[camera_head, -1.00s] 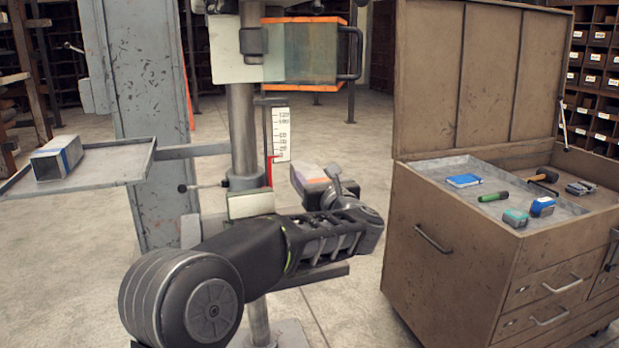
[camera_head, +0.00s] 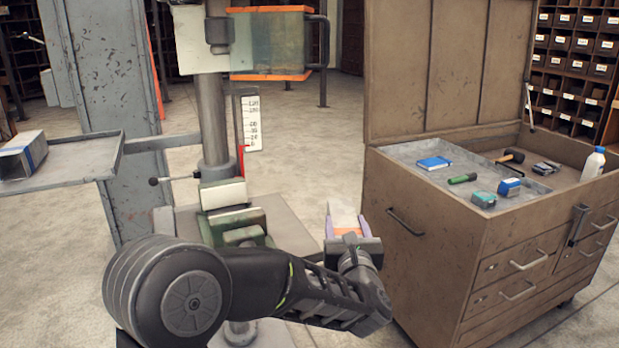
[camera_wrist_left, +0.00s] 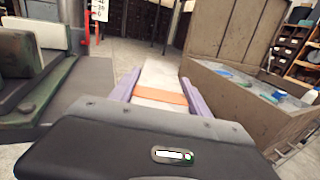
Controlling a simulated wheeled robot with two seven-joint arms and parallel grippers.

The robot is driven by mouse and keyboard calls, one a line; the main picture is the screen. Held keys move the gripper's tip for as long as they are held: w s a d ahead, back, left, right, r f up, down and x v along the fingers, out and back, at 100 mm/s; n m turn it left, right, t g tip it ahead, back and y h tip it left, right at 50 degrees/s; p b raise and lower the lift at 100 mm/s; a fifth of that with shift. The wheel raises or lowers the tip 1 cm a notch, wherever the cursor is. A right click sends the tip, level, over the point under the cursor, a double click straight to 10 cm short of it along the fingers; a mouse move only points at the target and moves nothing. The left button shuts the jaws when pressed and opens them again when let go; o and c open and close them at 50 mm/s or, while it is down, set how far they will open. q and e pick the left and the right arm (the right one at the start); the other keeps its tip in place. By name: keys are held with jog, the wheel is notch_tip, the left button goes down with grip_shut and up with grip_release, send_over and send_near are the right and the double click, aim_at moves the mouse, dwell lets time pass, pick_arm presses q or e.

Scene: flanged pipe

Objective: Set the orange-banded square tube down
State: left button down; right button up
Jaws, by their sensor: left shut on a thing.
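The orange-banded square tube (camera_head: 343,218) is pale grey with an orange band near my gripper. My left gripper (camera_head: 346,230) is shut on it, its purple-grey fingers on either side. In the left wrist view the tube (camera_wrist_left: 160,75) points away from the gripper (camera_wrist_left: 158,92), with the orange band between the fingers. The tube is held in the air, between the machine's column and the brown tool chest. My right gripper is not in view.
The open brown tool chest (camera_head: 440,250) stands close on the right, with small tools in its top tray. A grey machine column (camera_head: 213,120) with a vise-like green block (camera_head: 238,225) stands left of the tube. A side tray (camera_head: 75,172) at far left holds a blue-banded square tube (camera_head: 22,155).

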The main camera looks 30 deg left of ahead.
pick_arm(q)
jog(key=s+d+f+m+t+h+b, duration=0.1)
jog(key=s+d+f+m+t+h, duration=0.1)
jog(key=d+f+h, duration=0.3)
jog(key=s+d+f+m, duration=0.1)
jog(key=d+f, duration=0.3)
jog(key=d, duration=0.2)
jog(key=shift+s+d, duration=0.25)
jog(key=shift+s, duration=0.1)
jog(key=shift+r, duration=0.15)
